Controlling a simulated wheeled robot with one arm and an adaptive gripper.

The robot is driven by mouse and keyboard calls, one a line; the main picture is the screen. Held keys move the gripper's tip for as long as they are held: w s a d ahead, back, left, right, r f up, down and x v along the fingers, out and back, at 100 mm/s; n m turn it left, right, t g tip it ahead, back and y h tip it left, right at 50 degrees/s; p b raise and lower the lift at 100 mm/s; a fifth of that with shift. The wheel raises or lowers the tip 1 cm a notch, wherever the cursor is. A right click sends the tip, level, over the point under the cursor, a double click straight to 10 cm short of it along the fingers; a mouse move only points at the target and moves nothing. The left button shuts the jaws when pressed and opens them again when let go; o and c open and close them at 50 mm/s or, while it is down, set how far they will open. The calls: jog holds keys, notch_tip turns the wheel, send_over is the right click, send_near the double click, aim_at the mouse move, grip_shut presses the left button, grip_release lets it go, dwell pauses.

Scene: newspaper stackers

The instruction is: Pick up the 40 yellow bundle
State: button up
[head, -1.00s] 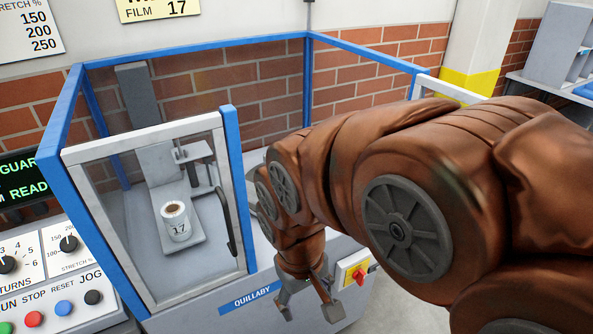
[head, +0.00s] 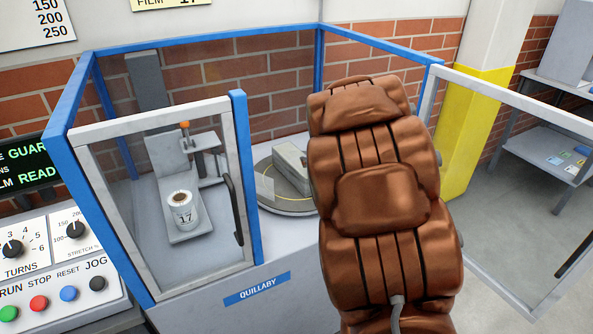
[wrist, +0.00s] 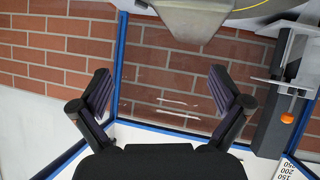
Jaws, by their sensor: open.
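A pale grey block-shaped bundle (head: 291,166) lies on a round turntable (head: 284,207) inside the blue-framed wrapper enclosure. It is partly hidden by my arm. No 40 mark or yellow wrap can be read on it. The turntable's edge with a yellow line also shows at the top of the wrist view (wrist: 262,10). My gripper (wrist: 160,82) is open and empty in the wrist view, its dark fingers wide apart before the brick wall and glass panel. In the head view the gripper is hidden behind my arm.
A film roll (head: 183,210) marked 17 stands behind a white-framed pane (head: 135,125). The enclosure's blue posts (head: 243,180) rise close to my arm. A glass door (head: 520,115) stands open at the right. A yellow-and-white pillar (head: 474,130) and a grey shelf (head: 545,160) stand beyond.

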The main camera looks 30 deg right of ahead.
aim_at(298, 159)
jog(key=f+y, duration=0.1)
jog(key=w+f+t+y, duration=0.1)
jog(key=w+f+n, duration=0.1)
jog(key=shift+a+t+y, duration=0.3)
jog(key=shift+t+y, duration=0.1)
jog(key=shift+w+a+f+y, duration=0.1)
jog(key=shift+a+f+y, duration=0.05)
jog(key=shift+f+y, duration=0.2)
jog(key=shift+w+a+y, duration=0.25)
jog(key=shift+p+x, duration=0.4)
jog(key=shift+x, duration=3.35)
jog(key=shift+s+f, duration=0.1)
jog(key=shift+f, duration=0.05)
jog(key=c, duration=1.8)
jog(key=shift+c, duration=0.5)
